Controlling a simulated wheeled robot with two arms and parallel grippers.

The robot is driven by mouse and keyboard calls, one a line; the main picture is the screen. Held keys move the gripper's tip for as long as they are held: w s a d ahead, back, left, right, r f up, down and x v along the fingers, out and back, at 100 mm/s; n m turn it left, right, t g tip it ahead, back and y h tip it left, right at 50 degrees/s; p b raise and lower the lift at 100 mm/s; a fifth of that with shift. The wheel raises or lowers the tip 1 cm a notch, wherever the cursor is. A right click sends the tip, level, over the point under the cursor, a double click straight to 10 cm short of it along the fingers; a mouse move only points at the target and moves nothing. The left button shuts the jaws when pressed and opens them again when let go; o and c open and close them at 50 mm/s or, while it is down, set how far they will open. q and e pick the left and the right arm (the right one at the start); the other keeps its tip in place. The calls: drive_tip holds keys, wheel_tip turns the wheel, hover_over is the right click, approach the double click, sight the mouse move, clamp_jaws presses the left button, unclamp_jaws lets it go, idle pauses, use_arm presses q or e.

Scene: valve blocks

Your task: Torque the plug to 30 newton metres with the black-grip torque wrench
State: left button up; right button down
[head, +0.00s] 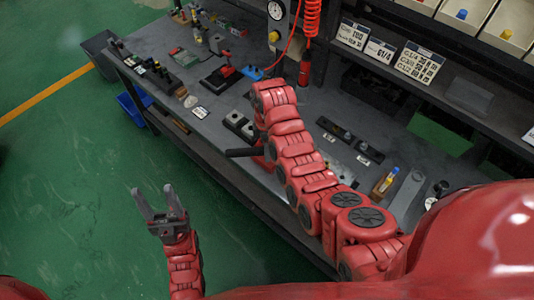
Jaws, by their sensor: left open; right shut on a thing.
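My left gripper (153,205) is open and empty over the green floor, left of the bench. My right arm reaches in from the lower right and over the bench. Its gripper is hidden behind the arm's links. A black bar (243,152) sticks out to the left from behind this arm, over the bench's front edge. It looks like the grip of the torque wrench, but its other end is hidden. A dark block with round light features (239,126) stands just left of the arm, perhaps a valve block. I cannot make out the plug.
The grey bench (290,100) carries a red-handled tool (226,66), a blue item (252,72) and dark racks (147,68) at left. A red coiled hose (311,20) hangs above. Right of my arm lie dark fittings (347,136) and a grey plate (407,192). Bins line the back shelf.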

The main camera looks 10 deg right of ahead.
drive_tip(key=shift+w+m+b, duration=0.5)
drive_tip(key=shift+w+b, duration=0.25)
drive_tip(key=shift+r, duration=0.1)
drive_tip(key=shift+d, duration=0.1)
drive_tip(key=w+m+b, duration=0.1)
drive_tip(key=w+b, duration=0.1)
drive_tip(key=b, duration=0.1)
drive_tip(key=shift+w+d+m, duration=0.2)
drive_tip(key=shift+d+m, duration=0.1)
drive_tip(key=shift+m, duration=0.1)
